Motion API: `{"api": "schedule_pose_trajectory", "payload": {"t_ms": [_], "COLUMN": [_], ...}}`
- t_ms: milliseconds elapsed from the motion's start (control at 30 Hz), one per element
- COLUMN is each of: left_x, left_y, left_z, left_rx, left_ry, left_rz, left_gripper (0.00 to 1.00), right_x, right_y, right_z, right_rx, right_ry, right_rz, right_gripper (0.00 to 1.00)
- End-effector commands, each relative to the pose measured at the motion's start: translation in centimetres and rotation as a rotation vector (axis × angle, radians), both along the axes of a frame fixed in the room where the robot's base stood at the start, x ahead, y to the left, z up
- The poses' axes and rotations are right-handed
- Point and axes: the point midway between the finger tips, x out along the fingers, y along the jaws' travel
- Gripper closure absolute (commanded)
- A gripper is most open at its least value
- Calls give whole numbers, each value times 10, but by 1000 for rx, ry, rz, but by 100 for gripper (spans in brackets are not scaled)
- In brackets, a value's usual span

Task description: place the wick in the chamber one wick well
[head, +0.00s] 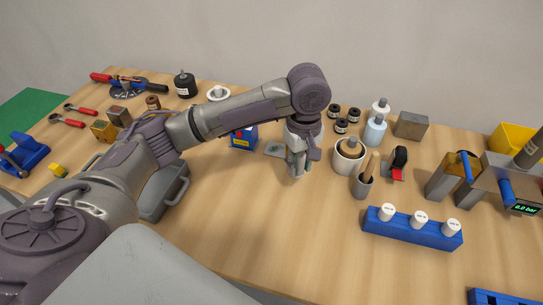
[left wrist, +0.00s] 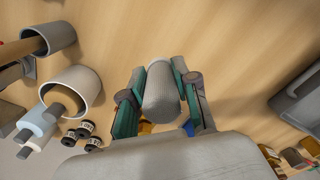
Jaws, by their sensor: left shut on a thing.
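My left gripper (head: 298,165) points down over the middle of the table. In the left wrist view, its green-padded fingers (left wrist: 160,100) are shut on a pale grey, finely ribbed cylinder (left wrist: 163,88), which looks like the wick. In the head view the fingers mostly hide it. I cannot tell whether its lower end touches the table. A blue rack (head: 412,230) with white labelled cylinders (head: 420,219) stands to the right. I cannot make out which thing is chamber one or its wick well. My right gripper is not in view.
A mortar-like white pot (head: 348,156) and a grey cup with a wooden handle (head: 363,187) stand just right of my left gripper. A flat grey-green plate (head: 274,149) and blue box (head: 243,138) lie to its left. Bare wood (head: 260,220) is in front.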

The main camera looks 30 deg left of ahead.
Motion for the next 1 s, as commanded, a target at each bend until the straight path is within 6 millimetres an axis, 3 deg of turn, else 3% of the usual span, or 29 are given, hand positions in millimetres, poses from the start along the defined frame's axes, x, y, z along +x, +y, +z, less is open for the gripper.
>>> {"api": "schedule_pose_trajectory", "payload": {"t_ms": [200, 400, 633, 833, 1000], "left_x": [10, 18, 21, 21, 21], "left_y": [52, 87, 100, 99, 99], "left_z": [-28, -51, -65, -93, -100], "left_rx": [6, 3, 2, 2, 2], "left_ry": [2, 2, 1, 1, -2], "left_rz": [9, 5, 1, 0, 0], "left_gripper": [100, 100, 100, 100, 100], "right_x": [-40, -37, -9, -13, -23], "right_y": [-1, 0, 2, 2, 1], "right_z": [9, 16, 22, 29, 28], "right_rx": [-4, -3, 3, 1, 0], "right_ry": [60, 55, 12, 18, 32], "right_rz": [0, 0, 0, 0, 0], "right_gripper": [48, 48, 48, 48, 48]}}
